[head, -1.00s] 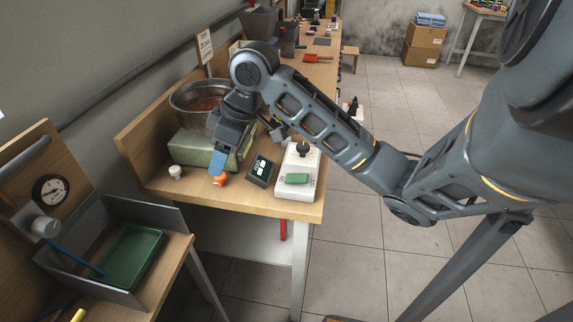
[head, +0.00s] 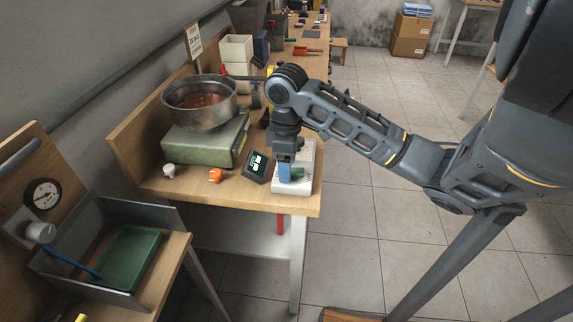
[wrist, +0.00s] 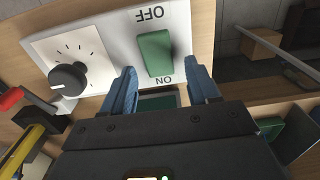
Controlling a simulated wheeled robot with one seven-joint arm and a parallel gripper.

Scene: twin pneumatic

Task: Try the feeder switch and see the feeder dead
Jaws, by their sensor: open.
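A white switch box (head: 306,178) stands at the bench's near right corner. In the wrist view its green rocker (wrist: 155,53) sits between an ON and an OFF mark, beside a black dial (wrist: 69,80). Which side is pressed I cannot tell. My gripper (head: 290,172) points down over the box. Its blue fingers (wrist: 163,85) are open, apart on either side of the rocker's ON end, with nothing between them; contact is unclear. The feeder is a metal bowl (head: 200,116) with reddish parts on a green base (head: 195,150). Whether it vibrates I cannot tell.
A small dark display (head: 257,166) with white marks stands left of the switch box. An orange knob (head: 215,175) and a white knob (head: 170,170) sit before the feeder. A lower bench at left holds a green tray (head: 128,255) and a gauge (head: 42,194). Floor at right is open.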

